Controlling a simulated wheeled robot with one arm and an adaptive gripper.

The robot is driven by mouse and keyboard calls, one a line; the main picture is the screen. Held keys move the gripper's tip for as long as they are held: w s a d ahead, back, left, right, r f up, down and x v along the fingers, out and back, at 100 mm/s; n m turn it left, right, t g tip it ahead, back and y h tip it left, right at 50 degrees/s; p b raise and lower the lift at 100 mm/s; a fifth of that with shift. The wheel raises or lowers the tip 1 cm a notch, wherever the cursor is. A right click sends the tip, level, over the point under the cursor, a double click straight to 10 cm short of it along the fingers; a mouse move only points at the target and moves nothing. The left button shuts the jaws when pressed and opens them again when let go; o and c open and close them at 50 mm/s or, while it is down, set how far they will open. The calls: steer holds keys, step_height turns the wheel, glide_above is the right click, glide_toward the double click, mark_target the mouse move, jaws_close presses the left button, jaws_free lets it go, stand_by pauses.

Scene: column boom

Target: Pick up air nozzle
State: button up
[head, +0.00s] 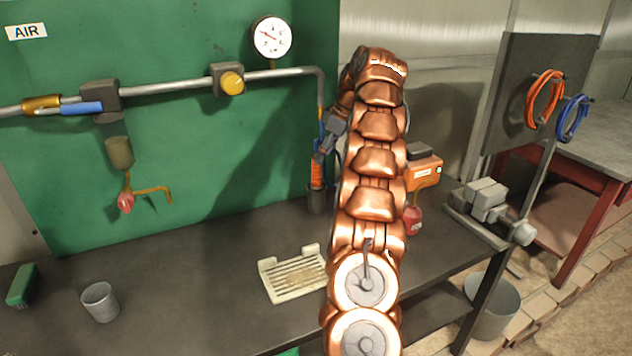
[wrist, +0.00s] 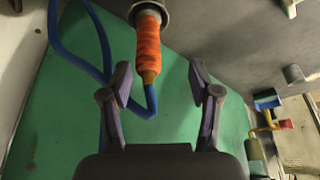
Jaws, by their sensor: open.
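The air nozzle (head: 317,173) appears to be the ribbed orange piece standing upright in a dark grey cup-like holder (head: 317,200) at the back of the bench. In the wrist view the orange nozzle (wrist: 148,48) shows with its far end inside the round holder (wrist: 151,12) and a blue hose (wrist: 88,50) looping from its near, yellowish end. My gripper (wrist: 160,76) is open and empty. Its fingers point toward the nozzle, which lies between their lines, nearer the left finger. In the head view my gripper (head: 328,136) is just above the nozzle, partly hidden by my arm.
An orange tool with a red bottle (head: 423,172) stands right of my arm. A slatted tray (head: 291,275), metal cup (head: 100,302) and green brush (head: 22,284) lie on the bench. A pipe (head: 180,88) with valves and a gauge (head: 272,37) crosses the green panel. The bench's left middle is clear.

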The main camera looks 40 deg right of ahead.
mark_target(318, 171)
steer(key=shift+w+d+f+p, duration=0.15)
steer(key=shift+w+f+p, duration=0.1)
steer(key=shift+f, duration=0.5)
steer(key=shift+w+d+f+p, duration=0.15)
steer(key=shift+w+f, duration=0.1)
steer(key=shift+f, duration=0.5)
steer(key=shift+w+d+f+p, duration=0.15)
steer(key=shift+w+f, duration=0.1)
steer(key=shift+f, duration=0.5)
steer(key=shift+p+x, duration=0.45)
steer(key=shift+x, duration=1.2)
steer(key=shift+w, duration=0.15)
steer(key=shift+r, duration=0.1)
jaws_close()
